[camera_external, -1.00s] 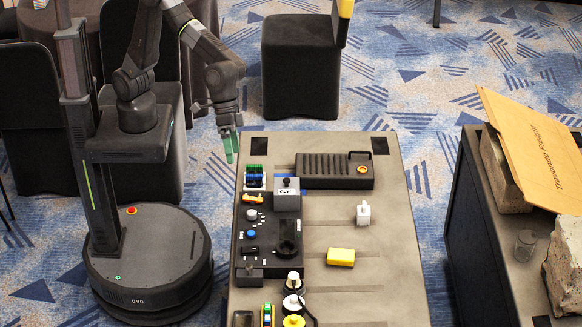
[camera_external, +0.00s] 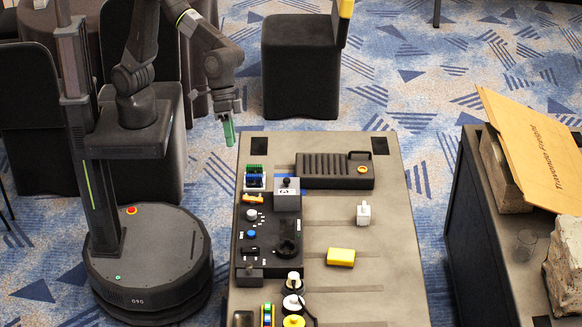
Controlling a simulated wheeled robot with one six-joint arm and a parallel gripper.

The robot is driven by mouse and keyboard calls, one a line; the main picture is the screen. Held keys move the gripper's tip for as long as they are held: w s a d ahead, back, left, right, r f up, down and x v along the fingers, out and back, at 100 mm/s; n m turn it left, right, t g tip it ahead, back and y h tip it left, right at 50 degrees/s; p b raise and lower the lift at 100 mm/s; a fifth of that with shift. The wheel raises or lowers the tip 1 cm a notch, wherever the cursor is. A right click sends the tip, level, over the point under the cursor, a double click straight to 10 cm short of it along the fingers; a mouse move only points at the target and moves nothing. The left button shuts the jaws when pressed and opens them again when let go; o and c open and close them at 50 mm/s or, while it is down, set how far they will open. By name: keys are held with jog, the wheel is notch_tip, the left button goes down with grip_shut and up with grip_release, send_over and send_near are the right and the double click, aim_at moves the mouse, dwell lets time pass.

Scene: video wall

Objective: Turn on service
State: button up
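My gripper (camera_external: 229,132) hangs in the air just left of the table's far left corner, with green fingertips pointing down. It holds nothing that I can see, and its finger gap is too small to judge. On the left side of the table (camera_external: 395,230) lies a black control panel (camera_external: 262,238). It carries a white knob (camera_external: 252,215), a blue button (camera_external: 251,234), a small black switch (camera_external: 250,250) and a round black part (camera_external: 287,248). A grey box with a black knob (camera_external: 287,194) stands at its far end. Which control is the service one cannot be read.
A dark ribbed case (camera_external: 335,171) lies at the table's far end. A white object (camera_external: 363,213) and a yellow block (camera_external: 341,257) lie on the right half. White and yellow round parts (camera_external: 293,302) stand at the near end.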

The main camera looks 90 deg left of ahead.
jog(key=f+m+b, duration=0.2)
jog(key=b, duration=0.1)
jog(key=d+f+m+h+b, duration=0.1)
jog(key=f+m+b, duration=0.2)
jog(key=w+d+f+m+b, duration=0.1)
jog(key=f+m+b, duration=0.1)
jog(key=f+b, duration=0.1)
jog(key=shift+d+f+m+g+h, duration=0.1)
jog(key=shift+d+m+g+h, duration=0.05)
jog(key=shift+m+g+h, duration=0.2)
grip_shut()
jog(key=w+d+f+m+h+b, duration=0.2)
jog(key=w+f+m+b, duration=0.1)
jog(key=f+m+b, duration=0.5)
jog(key=m+b, duration=0.2)
jog(key=b, duration=0.1)
jog(key=shift+f+h, duration=0.35)
jog(key=shift+m, duration=0.25)
